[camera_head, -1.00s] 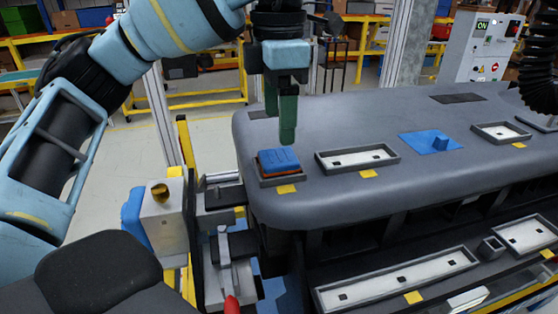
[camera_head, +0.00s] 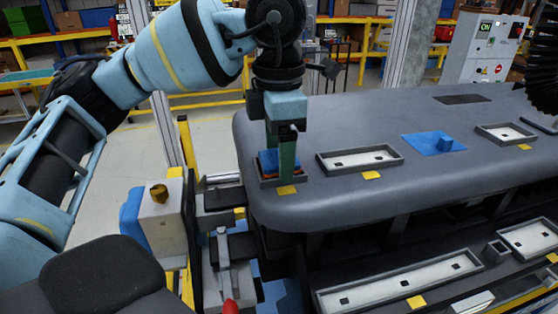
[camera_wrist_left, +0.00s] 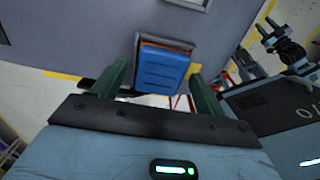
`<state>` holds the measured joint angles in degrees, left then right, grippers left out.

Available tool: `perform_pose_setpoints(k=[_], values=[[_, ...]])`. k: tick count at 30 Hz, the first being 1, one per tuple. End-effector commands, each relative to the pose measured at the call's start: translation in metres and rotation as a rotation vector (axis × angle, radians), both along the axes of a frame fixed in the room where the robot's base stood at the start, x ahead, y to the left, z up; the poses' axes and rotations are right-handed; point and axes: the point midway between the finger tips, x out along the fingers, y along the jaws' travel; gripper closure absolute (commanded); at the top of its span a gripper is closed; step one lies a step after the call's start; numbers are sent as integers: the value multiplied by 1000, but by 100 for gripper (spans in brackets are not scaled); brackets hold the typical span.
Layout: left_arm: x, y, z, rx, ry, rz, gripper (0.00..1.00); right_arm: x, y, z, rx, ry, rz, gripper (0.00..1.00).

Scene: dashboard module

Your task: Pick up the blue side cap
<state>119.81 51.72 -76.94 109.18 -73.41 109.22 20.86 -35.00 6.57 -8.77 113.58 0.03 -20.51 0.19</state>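The blue side cap (camera_head: 268,160) sits on an orange-red piece in a small grey tray (camera_head: 265,182) at the near left corner of the dashboard. My left gripper (camera_head: 280,164) points down over this tray, and its green fingers partly hide the cap. In the left wrist view the blue side cap (camera_wrist_left: 162,70) shows between the two spread fingers of the left gripper (camera_wrist_left: 158,85), with a gap on each side. The left gripper is open and holds nothing.
A fixture with a yellow knob (camera_head: 159,194) stands to the left. More trays (camera_head: 400,283) lie on a lower level in front.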

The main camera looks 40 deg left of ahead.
Motion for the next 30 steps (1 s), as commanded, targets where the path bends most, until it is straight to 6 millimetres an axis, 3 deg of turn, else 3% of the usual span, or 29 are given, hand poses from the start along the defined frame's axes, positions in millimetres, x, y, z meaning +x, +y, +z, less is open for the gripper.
perform_pose_setpoints(k=[1, 10, 20, 29, 30], values=[[0, 0, 0, 0, 0, 0, 34, 0, 0, 0, 0, 0, 0, 64], [0, 0, 0, 0, 0, 0, 72, 0, 0, 0, 0, -1, 0, 64], [0, 0, 4, -1, -1, 0, 72, 0, 0, 0, 1, -1, -1, 64], [1, -1, 39, -2, -2, -3, 72, -2, 0, -3, 0, 6, -1, 64], [-6, -9, 37, 1, 0, -8, 72, -2, 0, -3, 0, 6, -1, 64]])
